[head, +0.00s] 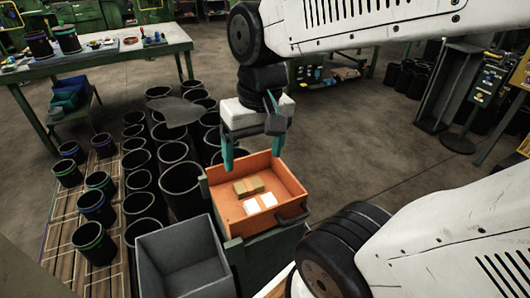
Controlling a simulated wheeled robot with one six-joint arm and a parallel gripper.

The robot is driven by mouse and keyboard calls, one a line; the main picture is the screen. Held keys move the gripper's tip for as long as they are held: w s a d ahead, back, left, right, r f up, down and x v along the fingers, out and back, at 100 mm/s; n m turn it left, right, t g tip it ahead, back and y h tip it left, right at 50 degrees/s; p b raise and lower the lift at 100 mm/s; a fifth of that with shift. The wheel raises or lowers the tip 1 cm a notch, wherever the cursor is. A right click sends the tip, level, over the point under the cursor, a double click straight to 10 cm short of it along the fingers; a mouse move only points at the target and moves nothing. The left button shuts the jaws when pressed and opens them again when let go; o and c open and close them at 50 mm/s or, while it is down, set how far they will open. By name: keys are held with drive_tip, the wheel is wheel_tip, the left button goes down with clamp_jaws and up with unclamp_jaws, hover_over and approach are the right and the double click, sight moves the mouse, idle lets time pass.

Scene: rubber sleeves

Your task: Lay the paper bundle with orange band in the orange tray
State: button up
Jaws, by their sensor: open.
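The orange tray (293,180) stands on a dark green stand near the middle of the head view. Nothing shows between the fingers.
A grey open bin (182,262) stands left of the tray and looks empty. Several black rubber sleeves (145,205) crowd the floor to the left, some on a wooden pallet (60,240). A workbench (100,55) is at the back left.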

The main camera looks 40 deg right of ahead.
drive_tip(key=s+n, duration=0.1)
drive_tip(key=s+r, duration=0.1)
drive_tip(key=s, duration=0.1)
drive_tip(key=s+n, duration=0.1)
drive_tip(key=shift+s+a+r+n+h, duration=0.2)
drive_tip(key=shift+r+n+h, duration=0.1)
drive_tip(key=shift+r, duration=0.05)
